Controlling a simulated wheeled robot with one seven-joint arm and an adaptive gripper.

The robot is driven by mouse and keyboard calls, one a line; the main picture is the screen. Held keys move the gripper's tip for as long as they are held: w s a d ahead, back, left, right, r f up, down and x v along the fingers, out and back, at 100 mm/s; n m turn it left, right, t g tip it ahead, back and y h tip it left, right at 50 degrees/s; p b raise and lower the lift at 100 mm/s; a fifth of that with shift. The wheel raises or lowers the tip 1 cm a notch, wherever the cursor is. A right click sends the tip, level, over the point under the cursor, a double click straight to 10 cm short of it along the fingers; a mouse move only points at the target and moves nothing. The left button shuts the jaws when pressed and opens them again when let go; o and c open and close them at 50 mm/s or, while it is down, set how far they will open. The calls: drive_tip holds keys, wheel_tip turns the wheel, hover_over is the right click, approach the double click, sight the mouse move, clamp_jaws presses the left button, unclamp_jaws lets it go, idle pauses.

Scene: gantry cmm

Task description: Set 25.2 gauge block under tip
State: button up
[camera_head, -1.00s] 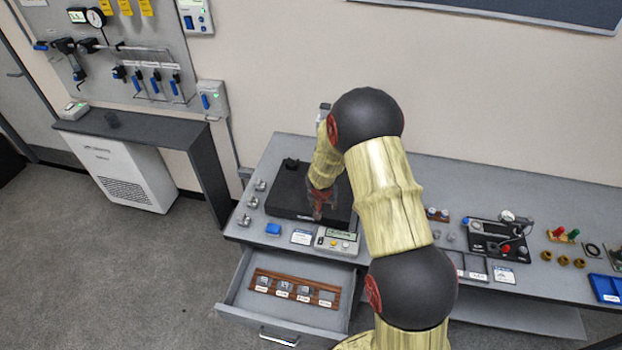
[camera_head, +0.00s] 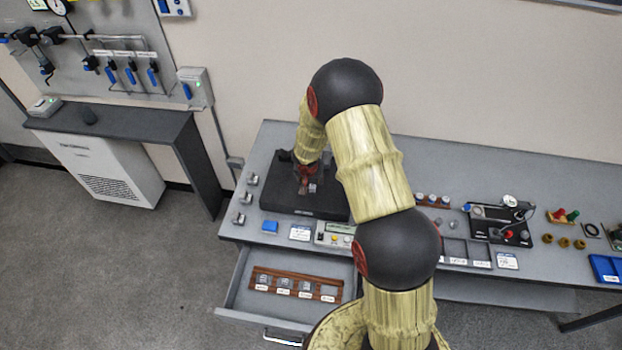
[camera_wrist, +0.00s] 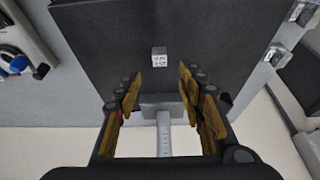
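A small silver gauge block (camera_wrist: 159,57) with a printed label stands on the black plate (camera_wrist: 110,45) in the wrist view. The label is too small to read surely. In the head view the block (camera_head: 312,188) shows as a small light patch beside my gripper (camera_head: 304,182). In the wrist view my gripper (camera_wrist: 160,92) is open, and the block lies beyond its fingertips, apart from them. A grey post with scale marks (camera_wrist: 164,135) and a grey head show between the fingers. I cannot make out the tip.
An open drawer (camera_head: 238,290) below the table holds a wooden rack (camera_head: 295,294) with several labelled places; the rightmost looks empty. A readout box (camera_head: 335,236) and a blue item (camera_head: 270,227) sit near the plate's front. Small silver pieces (camera_head: 241,199) stand left of the plate.

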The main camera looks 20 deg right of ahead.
sight(313, 186)
drive_tip(key=x, duration=0.6)
drive_tip(key=shift+w+f, duration=0.15)
drive_tip(key=shift+f, duration=0.2)
drive_tip(key=shift+c, duration=0.2)
clamp_jaws()
